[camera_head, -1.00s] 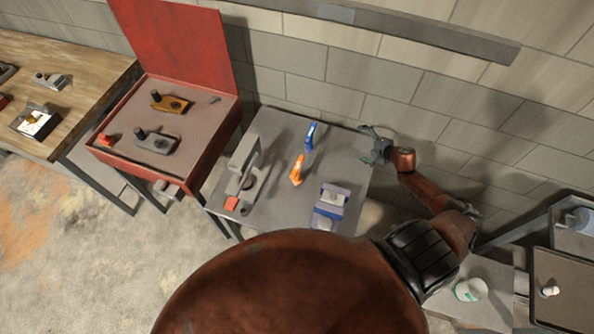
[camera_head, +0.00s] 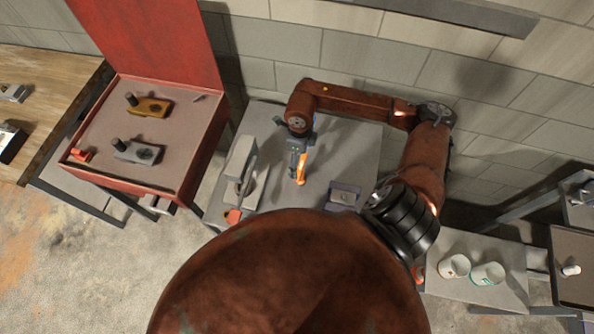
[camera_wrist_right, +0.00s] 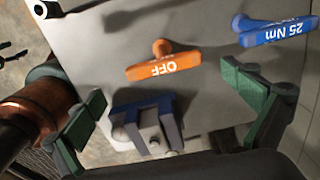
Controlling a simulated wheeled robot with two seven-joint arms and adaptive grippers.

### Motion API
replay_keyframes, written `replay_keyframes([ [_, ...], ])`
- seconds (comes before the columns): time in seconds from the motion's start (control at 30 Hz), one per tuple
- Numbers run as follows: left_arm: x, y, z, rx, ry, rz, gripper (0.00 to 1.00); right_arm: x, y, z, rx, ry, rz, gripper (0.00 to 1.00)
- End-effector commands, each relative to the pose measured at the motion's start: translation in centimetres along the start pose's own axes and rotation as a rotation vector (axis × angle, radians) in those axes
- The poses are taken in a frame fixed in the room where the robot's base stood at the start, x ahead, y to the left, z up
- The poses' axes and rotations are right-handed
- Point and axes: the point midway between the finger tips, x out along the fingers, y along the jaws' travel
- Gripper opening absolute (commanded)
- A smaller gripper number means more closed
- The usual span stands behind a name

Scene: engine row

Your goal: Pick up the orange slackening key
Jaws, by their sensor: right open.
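The orange key (camera_head: 301,170), marked OFF, lies on the grey table (camera_head: 345,140); in the right wrist view it (camera_wrist_right: 163,67) lies ahead of the gap between my fingers, untouched. My right gripper (camera_head: 296,140) is over the table at the key's far end in the head view. Its green-padded fingers (camera_wrist_right: 165,88) are wide apart with nothing between them. A blue key marked 25 Nm (camera_wrist_right: 272,32) lies up and right of the orange one in the wrist view; in the head view my gripper mostly covers it. My left gripper is not in view.
A grey clamp-like device (camera_head: 240,165) stands at the table's left and a blue-grey fixture (camera_head: 344,196) at its right; the fixture (camera_wrist_right: 150,122) sits near my fingers in the wrist view. An open red box (camera_head: 110,178) is farther left. A brick wall closes the back.

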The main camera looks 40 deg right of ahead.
Motion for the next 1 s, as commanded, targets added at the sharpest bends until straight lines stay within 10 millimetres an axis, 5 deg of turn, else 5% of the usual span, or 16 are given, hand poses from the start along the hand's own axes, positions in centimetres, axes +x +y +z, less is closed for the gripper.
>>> replay_keyframes([
  [0.27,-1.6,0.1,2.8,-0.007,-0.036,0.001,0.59,2.9,-0.2,-0.5,0.014,0.003,0.007,1.00],
  [0.53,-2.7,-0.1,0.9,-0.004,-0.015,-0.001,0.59,6.4,-0.5,-0.3,0.011,0.000,0.006,1.00],
  [0.8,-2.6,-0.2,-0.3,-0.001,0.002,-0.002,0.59,6.8,-0.5,-0.2,0.009,0.000,0.004,1.00],
  [1.0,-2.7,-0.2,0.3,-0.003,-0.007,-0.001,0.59,6.8,-0.5,-0.2,0.008,-0.001,0.004,0.86],
])
